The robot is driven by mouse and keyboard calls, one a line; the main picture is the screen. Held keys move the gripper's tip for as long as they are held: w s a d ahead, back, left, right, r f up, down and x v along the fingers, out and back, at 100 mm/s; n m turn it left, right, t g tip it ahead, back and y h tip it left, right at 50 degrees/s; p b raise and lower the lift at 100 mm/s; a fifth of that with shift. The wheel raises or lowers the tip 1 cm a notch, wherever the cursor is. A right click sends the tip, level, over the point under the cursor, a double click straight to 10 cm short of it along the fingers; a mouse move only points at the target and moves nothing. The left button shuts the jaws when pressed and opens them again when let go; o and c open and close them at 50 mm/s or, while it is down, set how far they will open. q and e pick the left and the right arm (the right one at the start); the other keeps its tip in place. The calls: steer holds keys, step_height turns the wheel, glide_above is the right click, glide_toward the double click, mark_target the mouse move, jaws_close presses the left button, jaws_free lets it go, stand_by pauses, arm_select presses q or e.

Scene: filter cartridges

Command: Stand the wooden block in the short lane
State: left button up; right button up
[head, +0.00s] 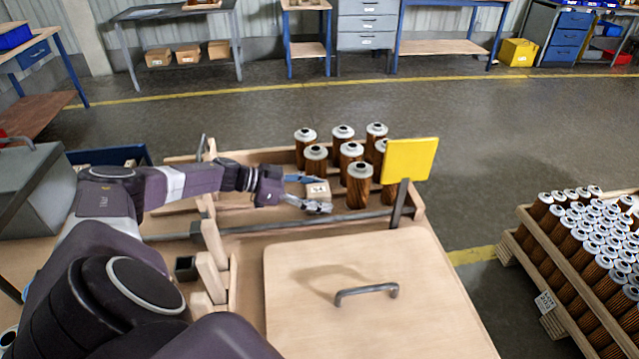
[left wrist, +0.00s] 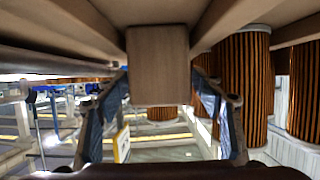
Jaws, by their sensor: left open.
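The wooden block (head: 318,190) is a small pale box with a dark mark on top. It stands in the wooden rack (head: 255,157), left of the cartridges. My left gripper (head: 308,194) reaches in from the left, with its fingers open on either side of the block. In the left wrist view the block (left wrist: 157,65) shows between the two open fingers (left wrist: 160,92); contact cannot be told. Several brown cartridges (head: 359,188) with pale caps stand just right of the block. I cannot tell which lane is the short one. My right gripper is out of view.
A metal rail (head: 300,224) runs along the rack's near side. A yellow plate (head: 410,158) stands at its right end. A wooden lid with a handle (head: 367,291) lies in front. A crate full of cartridges (head: 555,302) is at right.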

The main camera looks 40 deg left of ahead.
arm_select(q)
steer(key=v, duration=0.7)
steer(key=shift+f, duration=0.15)
steer(key=shift+s+a+r, duration=0.3)
steer(key=shift+s+a, duration=0.05)
